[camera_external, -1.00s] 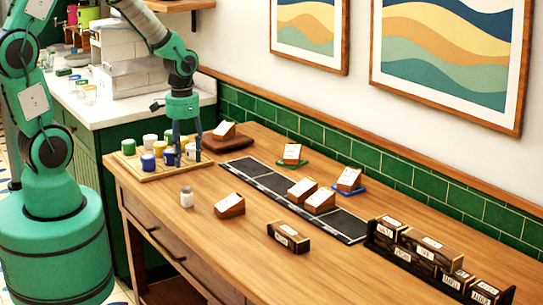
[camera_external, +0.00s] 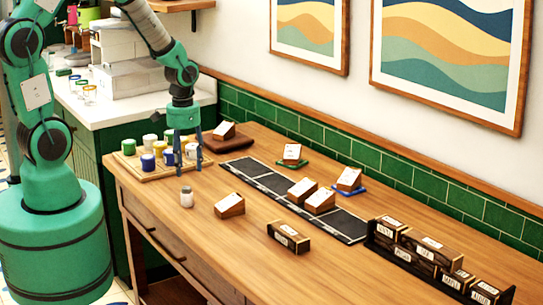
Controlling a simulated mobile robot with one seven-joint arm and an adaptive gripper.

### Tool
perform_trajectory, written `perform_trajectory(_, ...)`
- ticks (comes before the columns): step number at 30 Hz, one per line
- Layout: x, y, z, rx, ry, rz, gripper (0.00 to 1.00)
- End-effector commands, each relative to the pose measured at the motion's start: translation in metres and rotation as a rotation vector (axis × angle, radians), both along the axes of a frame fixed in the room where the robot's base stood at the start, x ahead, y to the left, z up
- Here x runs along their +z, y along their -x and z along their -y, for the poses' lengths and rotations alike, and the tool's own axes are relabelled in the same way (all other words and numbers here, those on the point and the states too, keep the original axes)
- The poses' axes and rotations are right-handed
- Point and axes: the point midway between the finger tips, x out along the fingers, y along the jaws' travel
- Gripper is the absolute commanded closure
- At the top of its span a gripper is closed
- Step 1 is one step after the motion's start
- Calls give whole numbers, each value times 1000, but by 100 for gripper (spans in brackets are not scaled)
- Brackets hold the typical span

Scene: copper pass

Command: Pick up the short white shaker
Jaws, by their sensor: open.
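A wooden tray (camera_external: 150,177) at the table's left end holds several small shakers with white, blue, yellow and green colours. One white shaker (camera_external: 150,140) stands at the tray's back. Another white one (camera_external: 191,151) shows between the fingers of my gripper (camera_external: 189,166). My gripper is open, points down over the tray's right part, and partly hides the shakers there. I cannot tell whether it touches any. A small whitish jar with a grey lid (camera_external: 187,198) stands alone on the table in front of the tray. Which white one is shortest is unclear.
A brown pad (camera_external: 230,144) with a wooden card block lies right of the tray. A dark strip (camera_external: 275,182) with blocks runs along the table. A dark rack (camera_external: 400,258) of labelled boxes stands at the right.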

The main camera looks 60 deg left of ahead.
Motion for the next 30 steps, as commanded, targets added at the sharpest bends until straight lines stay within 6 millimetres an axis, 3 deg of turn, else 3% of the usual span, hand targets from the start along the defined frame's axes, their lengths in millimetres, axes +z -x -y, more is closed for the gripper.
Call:
perform_trajectory(3, -22, 1, 0, 0, 0, -4, 50)
perform_trajectory(10, -50, 1, 0, 0, 0, -3, 50)
perform_trajectory(26, -58, 1, 0, 0, 0, -2, 50)
perform_trajectory(30, -68, 3, 1, 0, 0, -3, 50)
